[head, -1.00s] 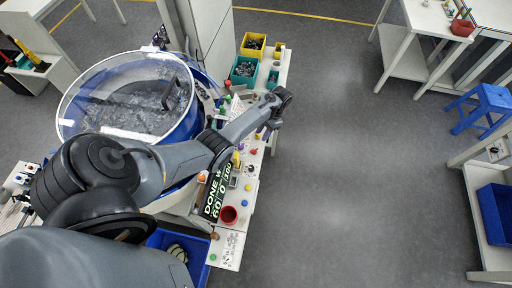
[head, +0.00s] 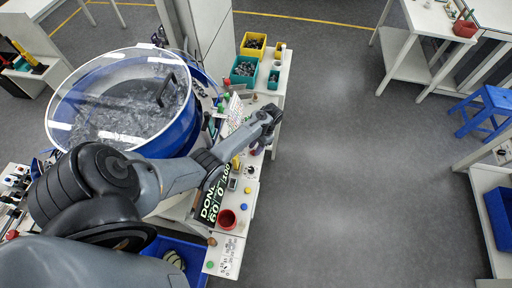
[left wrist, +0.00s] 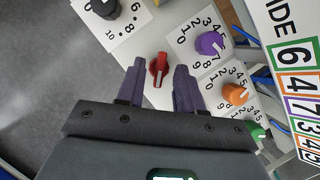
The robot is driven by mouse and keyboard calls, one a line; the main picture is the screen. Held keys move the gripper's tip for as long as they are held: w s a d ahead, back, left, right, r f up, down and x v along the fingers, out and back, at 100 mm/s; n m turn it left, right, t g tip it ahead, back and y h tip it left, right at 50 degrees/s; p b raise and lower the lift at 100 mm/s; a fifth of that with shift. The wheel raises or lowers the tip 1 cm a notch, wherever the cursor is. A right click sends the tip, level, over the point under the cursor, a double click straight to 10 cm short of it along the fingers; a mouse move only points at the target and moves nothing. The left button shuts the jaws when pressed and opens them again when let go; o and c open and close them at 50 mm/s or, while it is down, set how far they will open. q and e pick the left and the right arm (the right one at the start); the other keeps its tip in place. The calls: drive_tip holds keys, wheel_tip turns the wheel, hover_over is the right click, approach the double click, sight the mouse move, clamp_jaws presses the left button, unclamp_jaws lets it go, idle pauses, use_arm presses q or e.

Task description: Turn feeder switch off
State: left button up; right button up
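A red switch knob (left wrist: 158,69) sits on a white panel in the left wrist view, roughly between and just beyond my fingertips. Which label belongs to it is not readable. My left gripper (left wrist: 157,72) is open, with two dark purple fingers on either side of the knob and nothing held. I cannot tell whether they touch it. In the head view my left gripper (head: 268,120) is over the right edge of the bench, and the red knob is not clearly visible there. My right gripper is not in view.
Purple (left wrist: 211,43), orange (left wrist: 234,94) and green (left wrist: 257,131) dials sit right of the knob, a black dial (left wrist: 103,8) above left.

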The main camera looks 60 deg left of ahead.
use_arm(q)
clamp_jaws()
drive_tip(key=shift+n, duration=0.4)
drive_tip(key=n+h+p, duration=0.1)
drive_tip(key=n+p, duration=0.1)
drive_tip(key=shift+a+r+n, duration=0.1)
drive_tip(key=shift+r+n, duration=0.05)
drive_tip(key=shift+n, duration=0.25)
drive_tip(key=n+t+h+p, duration=0.1)
drive_tip(key=n, duration=0.1)
drive_tip(key=n+h+p, duration=0.1)
drive_tip(key=n, duration=0.2)
drive_tip(key=shift+s+a+n+t, duration=0.2)
drive_tip(key=shift+n+t, duration=0.1)
drive_tip(key=shift+t, duration=0.1)
drive_tip(key=n+p, duration=0.1)
drive_tip(key=n, duration=0.1)
drive_tip(key=n+t, duration=0.1)
drive_tip(key=n, duration=0.1)
drive_tip(key=shift+s+a+t+h+p, duration=0.1)
drive_tip(key=shift+s+t+h+p, duration=0.05)
drive_tip(key=shift+t+h+p, duration=0.2)
drive_tip(key=n, duration=0.2)
drive_tip(key=n+t+p, duration=0.1)
drive_tip(key=n, duration=0.1)
drive_tip(key=shift+s+n+t, duration=0.2)
drive_tip(key=shift+n+t, duration=0.05)
drive_tip(key=shift+n, duration=0.05)
drive_tip(key=shift+a+f, duration=0.1)
drive_tip(key=shift+f, duration=0.1)
